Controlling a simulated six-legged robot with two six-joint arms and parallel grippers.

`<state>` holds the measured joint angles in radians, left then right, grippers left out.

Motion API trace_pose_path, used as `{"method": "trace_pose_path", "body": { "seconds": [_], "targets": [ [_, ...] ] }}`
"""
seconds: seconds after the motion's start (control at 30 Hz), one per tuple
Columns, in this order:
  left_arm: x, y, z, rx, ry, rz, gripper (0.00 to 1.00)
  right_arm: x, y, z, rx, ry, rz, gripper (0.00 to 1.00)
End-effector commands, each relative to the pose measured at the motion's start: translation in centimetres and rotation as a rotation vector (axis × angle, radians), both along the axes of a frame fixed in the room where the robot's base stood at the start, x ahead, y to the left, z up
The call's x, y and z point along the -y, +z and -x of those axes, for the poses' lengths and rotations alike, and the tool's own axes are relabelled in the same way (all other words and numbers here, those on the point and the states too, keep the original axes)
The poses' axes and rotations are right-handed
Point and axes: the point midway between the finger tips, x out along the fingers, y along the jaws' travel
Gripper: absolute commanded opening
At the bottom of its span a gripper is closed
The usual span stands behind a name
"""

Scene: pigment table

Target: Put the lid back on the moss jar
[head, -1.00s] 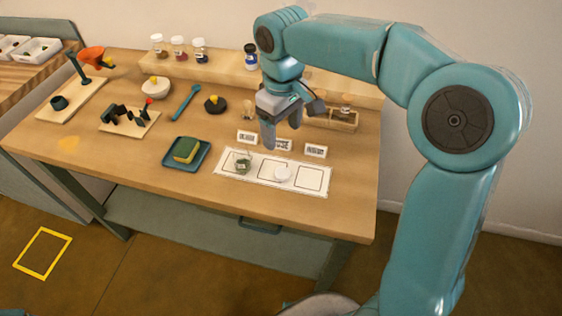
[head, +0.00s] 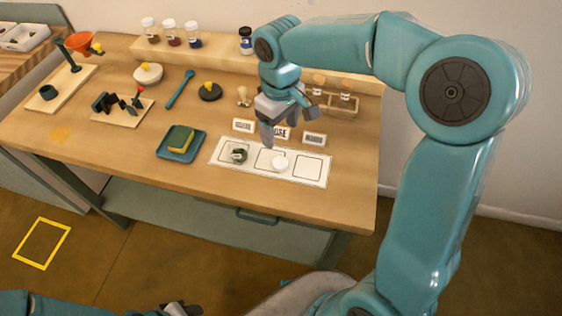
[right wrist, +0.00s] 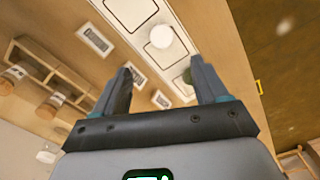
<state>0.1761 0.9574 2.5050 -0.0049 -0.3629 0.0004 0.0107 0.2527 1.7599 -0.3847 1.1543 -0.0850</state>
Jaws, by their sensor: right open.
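The moss jar (head: 238,155), small and clear with green inside, stands on the left square of a white mat (head: 302,181). The white round lid (head: 280,163) lies apart from it on the middle square. My right gripper (head: 280,130) is open and empty, above the table just behind the mat. In the right wrist view the lid (right wrist: 161,36) shows beyond the fingertips (right wrist: 160,78), and the green of the jar (right wrist: 187,76) is partly hidden by one finger. My left gripper (head: 182,309) is at the bottom edge, mostly cut off.
Label cards (head: 314,139) stand behind the mat. A wooden rack (head: 343,104) and a raised shelf with jars (head: 172,35) are at the back. The mat's right square is empty.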

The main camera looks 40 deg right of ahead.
Motion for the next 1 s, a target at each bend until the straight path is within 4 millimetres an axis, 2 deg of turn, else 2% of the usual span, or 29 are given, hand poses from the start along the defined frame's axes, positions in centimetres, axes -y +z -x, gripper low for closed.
{"method": "trace_pose_path", "body": {
  "seconds": [0.1, 0.23, 0.37, 0.73, 1.0],
  "targets": [
    [0.0, -0.2, 0.0, 0.000, 0.000, 0.000, 0.43, 0.0, -2.7, 0.0, -0.004, 0.000, -0.001, 0.73],
    [0.0, -0.2, 0.0, 0.000, 0.000, 0.000, 0.43, 0.1, -4.7, -0.2, -0.002, 0.000, 0.000, 0.73],
    [0.0, -0.2, 0.0, 0.000, 0.000, 0.000, 0.43, 0.1, -5.6, -0.3, 0.000, -0.001, -0.001, 0.73],
    [0.0, -0.2, 0.0, 0.000, 0.000, 0.000, 0.43, 0.1, -6.0, -0.2, -0.001, 0.000, -0.001, 0.73],
    [0.0, 0.1, 0.0, 0.000, 0.000, 0.000, 0.43, -0.2, -10.0, 0.3, -0.004, 0.001, 0.000, 0.73]
  ]
}}
